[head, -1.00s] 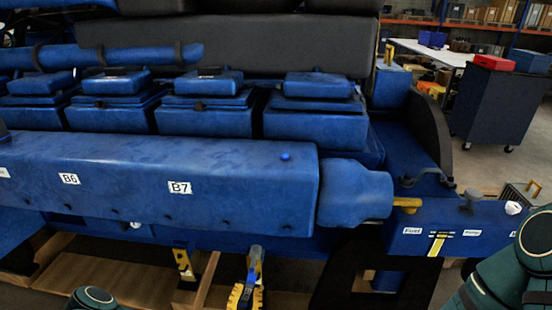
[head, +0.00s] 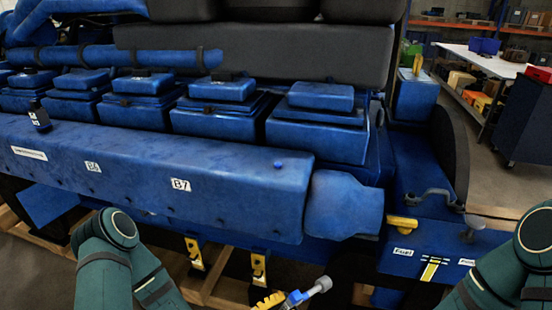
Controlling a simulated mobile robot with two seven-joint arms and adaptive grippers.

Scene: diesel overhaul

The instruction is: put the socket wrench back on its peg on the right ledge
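The socket wrench (head: 298,297) shows at the bottom edge of the head view, with a blue body and a grey cylindrical end pointing up and right. The ribbed yellow finger of my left gripper (head: 271,300) lies against it; the rest of that gripper is below the frame. The wrench appears held in the air in front of the engine. The right ledge (head: 402,262) is blue, with labels and a yellow-and-white marking. A grey upright peg-like part (head: 474,224) stands on it; I cannot tell whether it is the wrench's peg. My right gripper is out of view.
The blue engine with a long cover (head: 235,190) fills the middle. A yellow handle (head: 403,222) and a grey hook-like bracket (head: 440,195) are near the ledge. My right arm covers the ledge's right end.

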